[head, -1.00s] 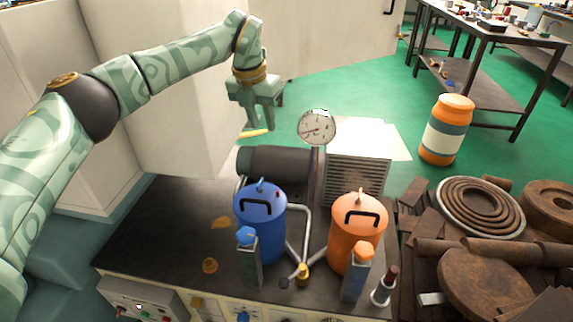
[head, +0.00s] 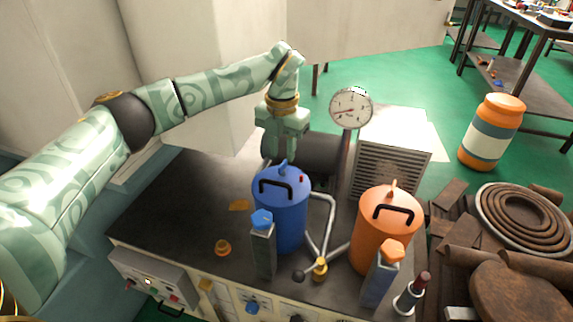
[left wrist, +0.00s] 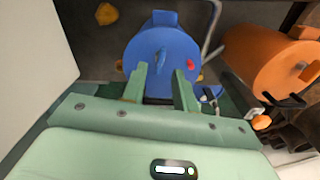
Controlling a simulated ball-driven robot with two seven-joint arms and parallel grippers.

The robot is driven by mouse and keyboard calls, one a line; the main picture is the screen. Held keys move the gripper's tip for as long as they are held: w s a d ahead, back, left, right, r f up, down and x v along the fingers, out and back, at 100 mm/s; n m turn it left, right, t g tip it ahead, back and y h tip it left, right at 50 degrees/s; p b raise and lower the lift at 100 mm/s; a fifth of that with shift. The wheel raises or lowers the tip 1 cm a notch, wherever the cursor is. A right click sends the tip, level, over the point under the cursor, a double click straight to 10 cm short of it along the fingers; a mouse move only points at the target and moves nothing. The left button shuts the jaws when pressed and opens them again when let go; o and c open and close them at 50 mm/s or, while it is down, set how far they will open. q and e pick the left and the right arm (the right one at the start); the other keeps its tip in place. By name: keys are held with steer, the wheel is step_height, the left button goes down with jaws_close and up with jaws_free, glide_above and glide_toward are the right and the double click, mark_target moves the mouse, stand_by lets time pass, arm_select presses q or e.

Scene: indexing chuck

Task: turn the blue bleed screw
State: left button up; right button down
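The blue tank (head: 280,222) stands upright on the bench. A small blue upright wing on its lid, which looks like the bleed screw (head: 284,167), also shows in the left wrist view (left wrist: 161,58). A red dot sits beside it on the lid. My left gripper (head: 284,140) is just behind and above the tank in the head view, its fingertips largely hidden there. In the left wrist view its two fingers (left wrist: 160,82) are apart, pointing at the lid with the wing between their lines. Nothing is gripped; contact cannot be told. My right gripper is out of view.
A box with a blue hex cap (head: 262,218) stands before the blue tank. An orange tank (head: 386,225) stands to the right. A round gauge (head: 351,107) and a dark cylinder (head: 318,153) are behind. The bench (head: 170,210) is mostly clear at left.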

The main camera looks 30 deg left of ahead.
mark_target(283, 163)
arm_select(q)
step_height(283, 163, down, 3)
steer(key=shift+f+b, duration=0.2)
steer(key=shift+b, duration=0.35)
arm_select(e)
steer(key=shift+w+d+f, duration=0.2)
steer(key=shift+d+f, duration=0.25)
arm_select(q)
jaws_close()
steer(key=shift+r, duration=0.15)
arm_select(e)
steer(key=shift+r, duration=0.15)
